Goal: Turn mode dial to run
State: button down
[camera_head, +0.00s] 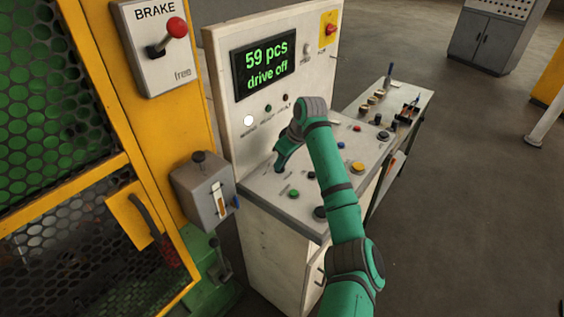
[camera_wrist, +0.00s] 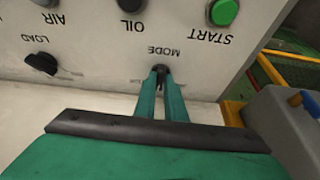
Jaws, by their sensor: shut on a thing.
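The mode dial (camera_wrist: 160,72) is a small black knob under the MODE label on the white panel, upside down in the wrist view. My gripper (camera_wrist: 161,85) has its two green fingers closed around this knob. The fingers and the gripper body cover much of the dial and its position marks, so I cannot read its setting. In the head view my gripper (camera_head: 281,163) reaches down to the left part of the white control desk (camera_head: 262,195); my wrist hides the dial there.
A green START button (camera_wrist: 223,12) and a black LOAD knob (camera_wrist: 41,63) flank the dial. The display (camera_head: 265,66) reads "59 pcs drive off". A grey lever box (camera_head: 195,192) stands left of the desk, and a BRAKE box (camera_head: 158,60) is above it.

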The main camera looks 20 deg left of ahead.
jog(key=shift+s+a+m+t, duration=0.1)
jog(key=shift+a+m+t, duration=0.25)
jog(key=shift+m, duration=0.45)
jog(key=m+t+h, duration=0.1)
jog(key=m, duration=0.2)
jog(key=shift+s+d, duration=0.1)
jog(key=shift+d, duration=0.1)
jog(key=shift+s+a+m+t+h, duration=0.1)
jog(key=shift+m+t+h, duration=0.45)
jog(key=shift+m, duration=1.35)
jog(key=c, duration=1.8)
grip_release()
jog(key=shift+v, duration=5.4)
